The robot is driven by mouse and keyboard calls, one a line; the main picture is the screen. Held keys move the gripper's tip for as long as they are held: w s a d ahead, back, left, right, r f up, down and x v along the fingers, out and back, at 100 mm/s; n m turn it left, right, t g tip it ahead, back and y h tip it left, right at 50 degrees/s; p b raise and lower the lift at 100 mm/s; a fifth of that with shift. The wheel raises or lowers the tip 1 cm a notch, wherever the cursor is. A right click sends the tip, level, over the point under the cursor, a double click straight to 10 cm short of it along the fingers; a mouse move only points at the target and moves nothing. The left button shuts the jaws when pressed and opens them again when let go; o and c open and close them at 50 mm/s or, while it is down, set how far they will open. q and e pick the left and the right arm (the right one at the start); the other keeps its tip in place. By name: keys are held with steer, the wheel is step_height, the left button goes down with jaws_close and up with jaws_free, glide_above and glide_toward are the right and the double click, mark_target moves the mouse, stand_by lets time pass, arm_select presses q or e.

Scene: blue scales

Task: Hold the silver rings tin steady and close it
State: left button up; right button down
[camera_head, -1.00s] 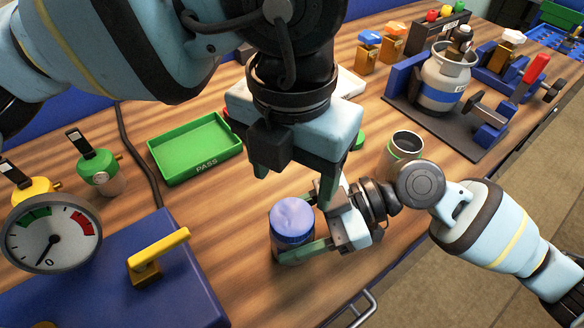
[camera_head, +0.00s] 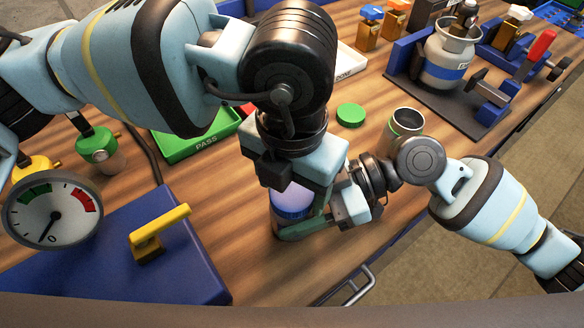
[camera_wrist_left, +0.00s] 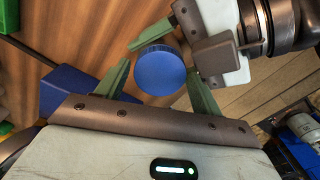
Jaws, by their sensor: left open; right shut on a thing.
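A tin (camera_head: 284,232) with a blue lid (camera_head: 291,207) stands upright on the wooden table at the front middle. The lid rests on top; I cannot tell how tightly it sits, and the contents are hidden. My right gripper (camera_head: 296,224) is shut on the tin's body from the right. My left gripper (camera_head: 292,190) points down over the lid, open, and covers part of it. In the left wrist view the round blue lid (camera_wrist_left: 161,71) lies between my left gripper's spread green fingers (camera_wrist_left: 158,76), with gaps on both sides.
An open tin with a green band (camera_head: 404,124) and a loose green lid (camera_head: 350,115) stand behind. A blue case with a yellow handle (camera_head: 160,228) and a gauge (camera_head: 52,212) are at left. A green PASS tray (camera_head: 190,148) is partly hidden by my left arm.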

arm_select(q)
steer(key=shift+f, duration=0.1)
steer(key=shift+c, duration=0.4)
steer(key=c, duration=0.8)
steer(key=o, duration=1.2)
step_height(320, 180, up, 12)
steer(key=shift+r, duration=0.1)
arm_select(e)
steer(key=shift+c, duration=2)
jaws_free()
